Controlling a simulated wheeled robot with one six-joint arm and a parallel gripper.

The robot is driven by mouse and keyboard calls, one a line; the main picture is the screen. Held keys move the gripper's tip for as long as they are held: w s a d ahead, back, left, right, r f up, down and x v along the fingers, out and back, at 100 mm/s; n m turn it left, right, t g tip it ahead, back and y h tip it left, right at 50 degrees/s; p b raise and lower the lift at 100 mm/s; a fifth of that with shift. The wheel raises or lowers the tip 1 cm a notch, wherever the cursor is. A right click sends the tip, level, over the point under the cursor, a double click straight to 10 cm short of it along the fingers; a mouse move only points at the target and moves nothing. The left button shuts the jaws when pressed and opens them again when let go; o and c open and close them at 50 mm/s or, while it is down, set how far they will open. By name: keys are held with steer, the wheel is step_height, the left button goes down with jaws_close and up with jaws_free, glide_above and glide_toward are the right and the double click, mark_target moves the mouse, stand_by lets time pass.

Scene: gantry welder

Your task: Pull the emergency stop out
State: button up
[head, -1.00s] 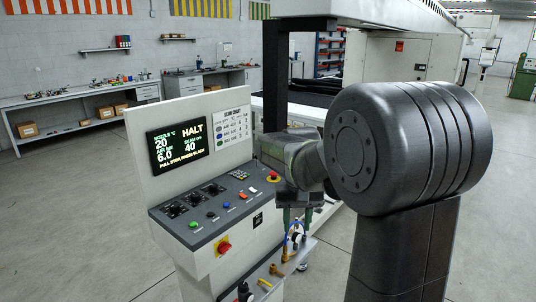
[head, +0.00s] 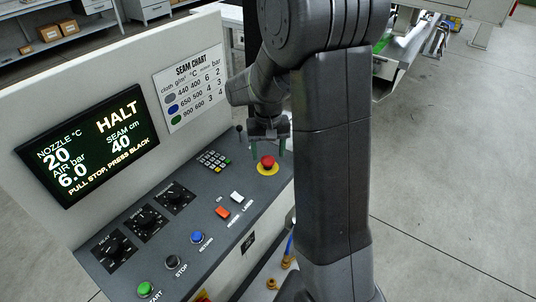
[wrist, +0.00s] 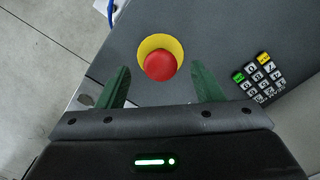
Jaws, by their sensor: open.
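A red mushroom-shaped emergency stop (head: 267,162) with a yellow ring sits at the right end of the console's grey deck. It also shows in the wrist view (wrist: 159,68), upper middle. My gripper (head: 266,147) is open, its green fingers pointing down just behind and over the button in the head view. In the wrist view my gripper (wrist: 161,75) has one finger either side of the button, with clear gaps and no visible contact. Whether the button is pressed in cannot be told by its shape. The screen (head: 88,150) reads HALT and "PULL STOP, PRESS BLACK".
A keypad (head: 213,160), white switch (head: 237,197), orange switch (head: 223,212) and blue (head: 197,237), black (head: 171,262) and green (head: 145,288) buttons share the deck. A small black-knobbed lever (head: 239,129) stands behind the stop. The floor at right is clear.

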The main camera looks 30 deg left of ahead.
mark_target(268, 158)
steer(key=shift+w+a+f, duration=0.2)
steer(key=shift+w+f, duration=0.1)
steer(key=shift+f, duration=0.4)
steer(key=shift+w+a+f, duration=0.1)
steer(key=shift+f, duration=0.5)
jaws_close()
steer(key=shift+r, duration=0.55)
jaws_free()
step_height(268, 158, up, 14)
steer(key=b, duration=0.1)
